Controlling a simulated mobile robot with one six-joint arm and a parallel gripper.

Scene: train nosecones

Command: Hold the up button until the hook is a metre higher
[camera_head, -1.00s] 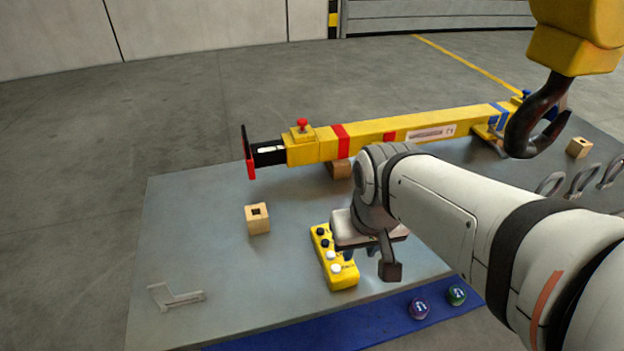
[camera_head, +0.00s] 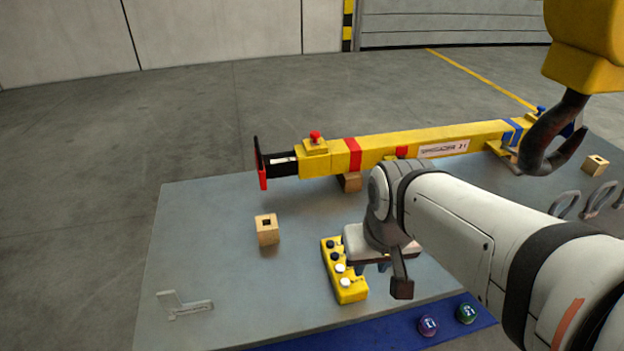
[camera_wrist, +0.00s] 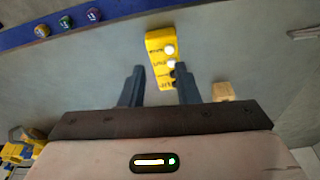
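The yellow button box (camera_head: 343,271) lies on the grey table, with black buttons toward its far end and white ones toward its near end. In the wrist view the same box (camera_wrist: 155,43) passes between my fingers in the picture; its labels are too blurred to read surely. My gripper (camera_wrist: 160,70) is open and empty, its fingers apart. In the head view my gripper (camera_head: 372,268) is just right of the box; I cannot tell whether it touches. The dark hook (camera_head: 545,140) hangs under a yellow block at the upper right, in front of the yellow beam.
The yellow beam (camera_head: 400,146) with red and blue bands lies across the far side of the table (camera_head: 215,240). A wooden block (camera_head: 267,230) and a grey bracket (camera_head: 185,305) lie left.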

